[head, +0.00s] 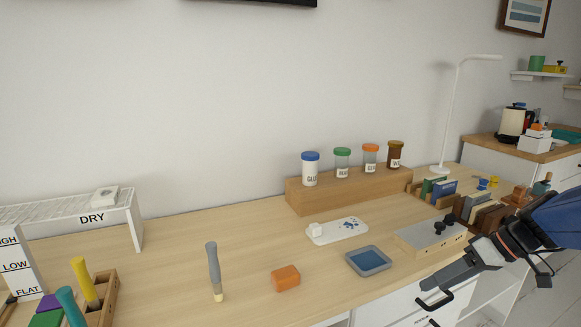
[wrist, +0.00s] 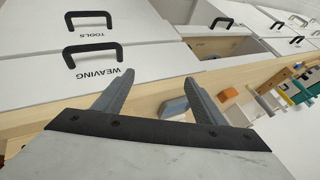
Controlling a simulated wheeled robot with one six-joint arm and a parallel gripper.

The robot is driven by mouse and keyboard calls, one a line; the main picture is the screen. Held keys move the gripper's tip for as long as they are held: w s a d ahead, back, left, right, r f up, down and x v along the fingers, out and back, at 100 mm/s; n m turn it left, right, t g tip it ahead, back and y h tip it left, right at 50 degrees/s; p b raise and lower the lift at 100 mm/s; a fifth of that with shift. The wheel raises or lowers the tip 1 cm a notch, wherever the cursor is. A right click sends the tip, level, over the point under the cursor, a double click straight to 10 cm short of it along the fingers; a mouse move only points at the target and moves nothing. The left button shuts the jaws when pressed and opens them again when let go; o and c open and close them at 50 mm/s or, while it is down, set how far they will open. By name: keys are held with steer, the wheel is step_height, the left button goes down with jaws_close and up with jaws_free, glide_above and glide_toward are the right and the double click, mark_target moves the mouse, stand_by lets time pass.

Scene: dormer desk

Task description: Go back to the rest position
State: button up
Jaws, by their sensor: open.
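My gripper (head: 436,302) is at the right front of the desk in the head view, with its dark fingers pointing left near the desk's front edge. In the wrist view my gripper (wrist: 158,85) shows its two grey fingers spread apart, with nothing between them. Beyond the fingers are white drawer fronts with black handles, one labelled WEAVING (wrist: 92,58) and one labelled TOOLS (wrist: 90,22). The wooden desk (head: 170,260) lies to the left of my gripper in the head view.
A blue tray (head: 368,261), an orange block (head: 286,278) and a grey-handled tool (head: 214,270) are on the desk. A grey box with black knobs (head: 430,237) stands close to my arm. Lidded jars (head: 310,170) stand on a wooden riser (head: 340,190). In the wrist view one drawer (wrist: 240,70) looks open.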

steer(key=s+a+m+t+h, duration=0.1)
steer(key=s+a+m+h, duration=0.3)
steer(key=s+a+h, duration=0.3)
steer(key=shift+s+f+t, duration=0.3)
steer(key=shift+s+f, duration=0.1)
steer(key=shift+s, duration=2.45)
